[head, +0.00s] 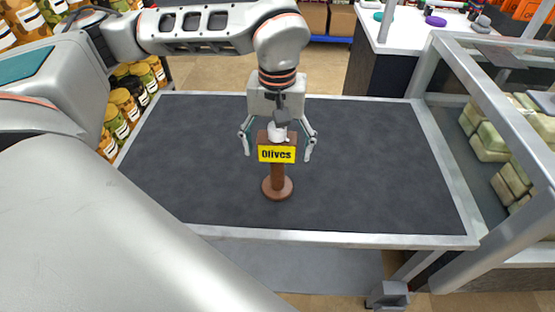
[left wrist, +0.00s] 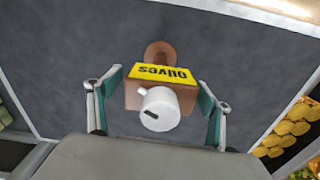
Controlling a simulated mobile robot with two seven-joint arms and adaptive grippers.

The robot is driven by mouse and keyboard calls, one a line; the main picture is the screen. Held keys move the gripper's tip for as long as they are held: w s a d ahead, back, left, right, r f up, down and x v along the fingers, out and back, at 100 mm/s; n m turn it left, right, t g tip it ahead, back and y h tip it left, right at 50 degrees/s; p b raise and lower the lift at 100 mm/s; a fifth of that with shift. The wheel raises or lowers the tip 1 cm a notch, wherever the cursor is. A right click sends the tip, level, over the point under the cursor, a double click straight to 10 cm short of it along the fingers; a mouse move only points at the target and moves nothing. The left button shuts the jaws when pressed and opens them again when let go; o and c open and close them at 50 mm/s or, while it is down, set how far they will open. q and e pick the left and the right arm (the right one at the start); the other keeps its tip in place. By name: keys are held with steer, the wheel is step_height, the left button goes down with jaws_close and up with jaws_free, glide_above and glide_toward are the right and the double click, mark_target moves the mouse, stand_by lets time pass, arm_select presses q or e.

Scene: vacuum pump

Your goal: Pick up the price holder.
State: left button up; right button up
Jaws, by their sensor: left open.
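My left gripper (head: 279,152) comes down from above, open, with one finger on each side of the block. In the left wrist view the fingers (left wrist: 158,82) flank the block and sign, with small gaps visible. My right gripper is not in view.
The grey-framed table (head: 370,160) is otherwise bare around the stand. Shelves of jars (head: 125,100) stand at the left. A glass-sided case with pale green blocks (head: 490,140) borders the right side. A white counter (head: 420,25) stands behind.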

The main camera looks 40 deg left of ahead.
arm_select(q)
steer(key=shift+c, duration=0.5)
steer(key=c, duration=1.3)
